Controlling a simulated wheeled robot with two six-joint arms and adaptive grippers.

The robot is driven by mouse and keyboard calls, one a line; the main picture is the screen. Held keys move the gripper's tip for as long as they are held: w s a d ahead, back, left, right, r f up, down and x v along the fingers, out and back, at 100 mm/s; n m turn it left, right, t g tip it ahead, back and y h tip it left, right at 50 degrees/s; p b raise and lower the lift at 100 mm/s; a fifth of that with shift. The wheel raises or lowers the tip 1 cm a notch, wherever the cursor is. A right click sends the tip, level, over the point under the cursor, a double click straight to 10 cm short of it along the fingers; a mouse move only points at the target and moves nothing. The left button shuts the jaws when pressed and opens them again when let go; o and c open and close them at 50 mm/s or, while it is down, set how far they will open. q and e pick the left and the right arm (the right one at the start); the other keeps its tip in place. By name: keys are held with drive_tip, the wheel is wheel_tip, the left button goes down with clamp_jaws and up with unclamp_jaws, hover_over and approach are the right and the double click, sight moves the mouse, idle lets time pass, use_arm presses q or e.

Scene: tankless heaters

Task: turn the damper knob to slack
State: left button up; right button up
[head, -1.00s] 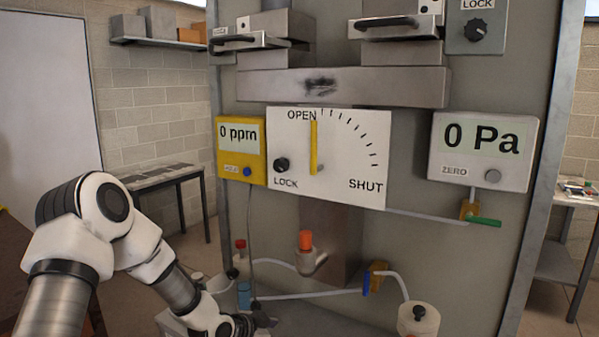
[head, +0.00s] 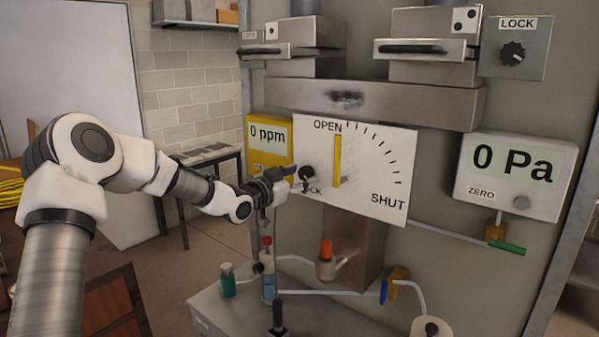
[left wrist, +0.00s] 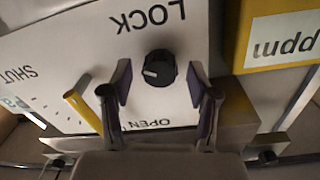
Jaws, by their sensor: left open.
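The damper knob, a black knob marked LOCK (head: 306,173), sits at the lower left of a white OPEN–SHUT dial plate (head: 385,190). The plate's yellow lever (head: 338,160) stands upright at OPEN. My left gripper (head: 290,178) is in front of the knob and partly covers the LOCK label. In the left wrist view the picture is upside down, and the knob (left wrist: 159,69) lies between the two fingers of my open left gripper (left wrist: 160,85), with a gap on each side. I cannot tell whether the fingertips reach past its face. My right gripper is not in view.
A yellow 0 ppm meter (head: 257,157) is close to the left gripper. A 0 Pa gauge (head: 510,172) is on the right. Another LOCK knob (head: 512,54) is at the upper right. Bottles, including a green one (head: 228,282), stand on the bench below.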

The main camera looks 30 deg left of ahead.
use_arm(q)
drive_tip(key=shift+s+a, duration=0.1)
drive_tip(key=shift+a, duration=0.05)
drive_tip(key=shift+f, duration=0.1)
clamp_jaws()
drive_tip(key=shift+n, duration=0.5)
drive_tip(key=n, duration=0.4)
drive_tip(key=shift+d+n+b, duration=0.2)
drive_tip(key=shift+n+b, duration=0.1)
drive_tip(key=n, duration=0.5)
drive_tip(key=shift+d+n, duration=0.1)
drive_tip(key=shift+n, duration=0.2)
drive_tip(key=n, duration=0.5)
drive_tip(key=shift+d+n+t+y, duration=0.1)
drive_tip(key=shift+n+t+y, duration=0.2)
drive_tip(key=shift+n+t, duration=0.1)
drive_tip(key=n, duration=0.5)
